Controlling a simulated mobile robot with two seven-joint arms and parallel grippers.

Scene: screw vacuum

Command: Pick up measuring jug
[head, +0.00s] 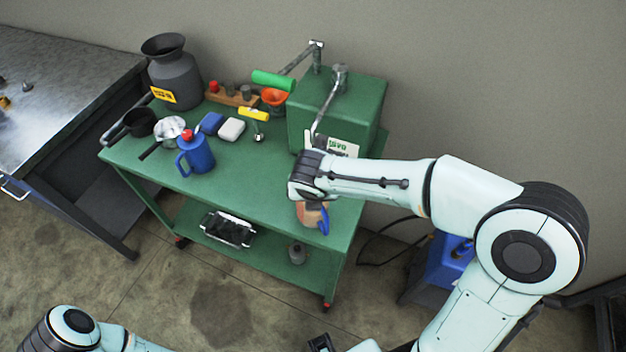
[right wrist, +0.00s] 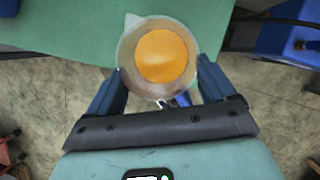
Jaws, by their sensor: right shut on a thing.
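The measuring jug (right wrist: 163,58) is a pale, see-through vessel with orange contents, seen from above in the right wrist view, its spout at the upper left. In the head view the jug (head: 309,216) shows below my right wrist, near the right front corner of the green cart. My right gripper (right wrist: 160,68) is shut on the jug, one dark blue finger on each side. A blue part, perhaps the handle, shows between the fingers. My right wrist hides the jug's top in the head view.
The green cart (head: 250,190) also bears a blue jug (head: 195,153), a grey can (head: 173,72), an orange funnel (head: 274,97) and a green machine (head: 340,105). Small items lie on its lower shelf. A metal workbench (head: 60,70) stands at left.

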